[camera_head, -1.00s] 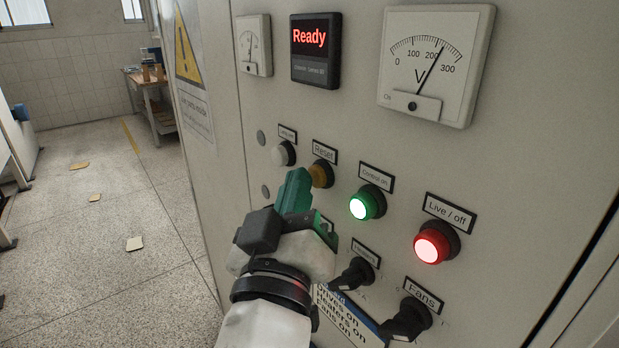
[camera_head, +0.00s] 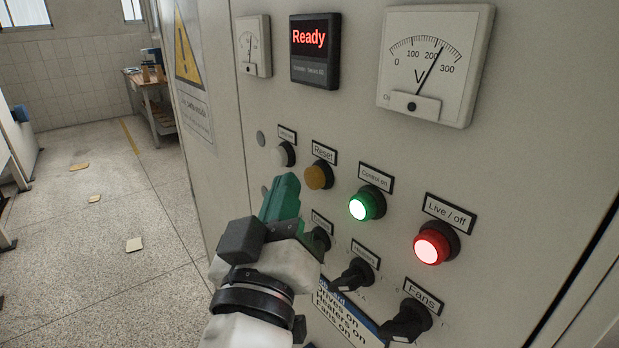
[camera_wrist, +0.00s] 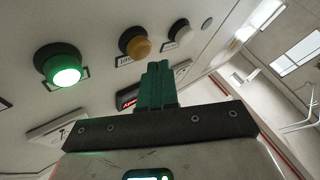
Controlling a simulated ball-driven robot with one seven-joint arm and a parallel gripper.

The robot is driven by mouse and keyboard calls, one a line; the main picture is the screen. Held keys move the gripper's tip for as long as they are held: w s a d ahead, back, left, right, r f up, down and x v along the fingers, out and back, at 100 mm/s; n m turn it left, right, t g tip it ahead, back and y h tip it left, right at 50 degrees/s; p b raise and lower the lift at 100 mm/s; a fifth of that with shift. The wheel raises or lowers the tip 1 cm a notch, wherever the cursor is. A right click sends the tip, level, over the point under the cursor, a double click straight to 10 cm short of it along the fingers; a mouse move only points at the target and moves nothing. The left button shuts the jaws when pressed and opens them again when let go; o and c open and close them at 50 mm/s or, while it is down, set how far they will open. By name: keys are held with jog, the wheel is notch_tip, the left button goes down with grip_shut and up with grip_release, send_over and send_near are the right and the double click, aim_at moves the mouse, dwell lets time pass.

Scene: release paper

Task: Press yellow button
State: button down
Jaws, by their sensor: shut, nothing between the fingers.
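The yellow button (camera_head: 318,177) sits on the panel under the label "Reset", between a white button and a lit green one. It is fully visible in the camera_head view and also shows in the camera_wrist view (camera_wrist: 137,45), to the left of the fingertips. My gripper (camera_head: 287,183) has green fingers that are shut with nothing between them. In the camera_head view its tips are to the left of and slightly below the yellow button, apart from it. In the camera_wrist view the fingers (camera_wrist: 156,72) point toward the panel.
The white button (camera_head: 284,154), lit green button (camera_head: 367,203) and lit red button (camera_head: 436,243) share the row. Black rotary switches (camera_head: 354,274) stick out below. A display (camera_head: 315,50) reads "Ready". A voltmeter (camera_head: 436,65) is at upper right. Open floor lies left.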

jog(key=s+a, duration=0.1)
jog(key=a, duration=0.1)
jog(key=s+a, duration=0.1)
jog(key=a, duration=0.1)
jog(key=shift+s, duration=0.4)
jog(key=shift+a, duration=0.1)
dwell(0.4)
